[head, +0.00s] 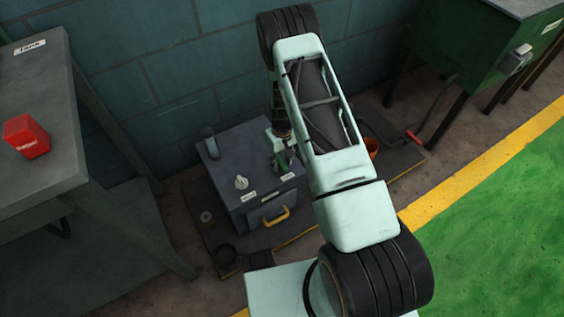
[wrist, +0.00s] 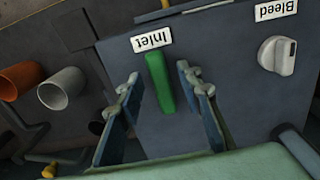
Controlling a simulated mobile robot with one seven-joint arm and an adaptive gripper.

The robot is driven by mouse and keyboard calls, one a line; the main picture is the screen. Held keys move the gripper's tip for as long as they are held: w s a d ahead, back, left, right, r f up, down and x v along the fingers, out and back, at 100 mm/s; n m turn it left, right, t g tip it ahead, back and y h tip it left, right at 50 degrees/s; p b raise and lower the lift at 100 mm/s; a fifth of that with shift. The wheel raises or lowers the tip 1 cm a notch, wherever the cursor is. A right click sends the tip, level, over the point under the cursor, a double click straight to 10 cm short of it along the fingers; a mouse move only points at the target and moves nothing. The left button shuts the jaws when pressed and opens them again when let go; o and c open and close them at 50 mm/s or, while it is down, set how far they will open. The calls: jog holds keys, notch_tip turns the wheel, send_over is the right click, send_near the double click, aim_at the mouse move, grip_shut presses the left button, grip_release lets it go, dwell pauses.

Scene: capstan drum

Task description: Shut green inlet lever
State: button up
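The green inlet lever (wrist: 160,83) is on the top face of a grey cabinet (wrist: 235,95), beside a white "Inlet" label (wrist: 152,40). In the wrist view it lies between the two fingers of my gripper (wrist: 165,92). The fingers are apart, one on each side of the lever, with visible gaps. I cannot tell whether either finger touches it or how deep they reach. In the head view my gripper (head: 280,146) is over the cabinet's right side (head: 225,160), and my arm partly hides the lever (head: 283,160).
A white knob (wrist: 277,55) by a "Bleed" label (wrist: 276,10) shares the cabinet top. A yellow handle (head: 275,217) is on the cabinet front. A workbench with a red box (head: 26,136) is at left.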

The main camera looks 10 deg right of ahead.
grip_shut()
dwell(0.3)
